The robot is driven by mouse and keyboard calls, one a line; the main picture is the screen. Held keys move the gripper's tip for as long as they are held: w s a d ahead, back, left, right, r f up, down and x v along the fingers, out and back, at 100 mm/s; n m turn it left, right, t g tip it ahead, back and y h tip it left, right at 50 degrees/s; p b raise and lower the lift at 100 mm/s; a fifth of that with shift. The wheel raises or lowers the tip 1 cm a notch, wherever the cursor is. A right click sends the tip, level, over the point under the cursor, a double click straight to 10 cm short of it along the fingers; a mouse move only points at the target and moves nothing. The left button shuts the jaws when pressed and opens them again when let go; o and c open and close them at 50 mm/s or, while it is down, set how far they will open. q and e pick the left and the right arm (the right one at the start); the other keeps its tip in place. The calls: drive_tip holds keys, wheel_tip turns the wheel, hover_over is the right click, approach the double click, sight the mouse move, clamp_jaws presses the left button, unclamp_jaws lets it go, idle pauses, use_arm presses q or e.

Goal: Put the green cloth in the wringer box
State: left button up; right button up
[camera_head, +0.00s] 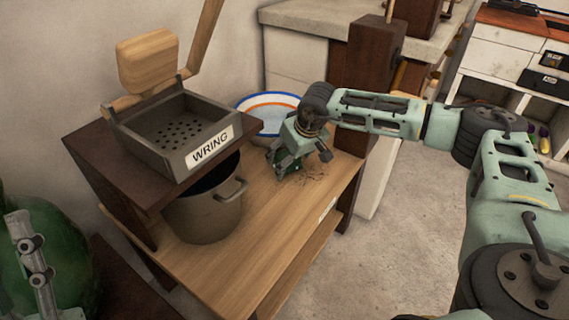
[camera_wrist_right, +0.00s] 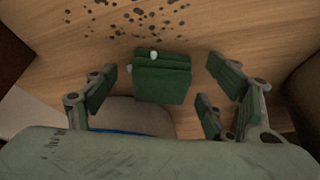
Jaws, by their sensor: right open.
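The wringer box (camera_head: 163,150) is a dark open tray with a perforated floor and a white WRING label. It stands on a dark raised shelf at the left, with a wooden press block above its back. The green cloth (camera_wrist_right: 163,82) lies folded on the wooden bench in the right wrist view, with two small pale spots on it. My right gripper (camera_wrist_right: 165,90) is open, its fingers on either side of the cloth with gaps. In the head view my right gripper (camera_head: 293,165) is low over the bench and mostly hides the cloth. Part of my left gripper (camera_head: 32,258) shows at the lower left.
A metal pot (camera_head: 204,214) stands below the wringer shelf, left of my right gripper. A white basin (camera_head: 264,103) with blue and orange bands is behind the gripper. The bench front (camera_head: 262,247) is clear. Dark specks lie near the cloth. A dark wooden post (camera_head: 369,80) stands at the back right.

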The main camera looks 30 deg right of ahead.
drive_tip(key=shift+w+f, duration=0.1)
drive_tip(key=shift+f, duration=0.1)
drive_tip(key=shift+c, duration=0.2)
drive_tip(key=c, duration=1.5)
drive_tip(key=shift+o, duration=0.2)
drive_tip(key=shift+r, duration=0.1)
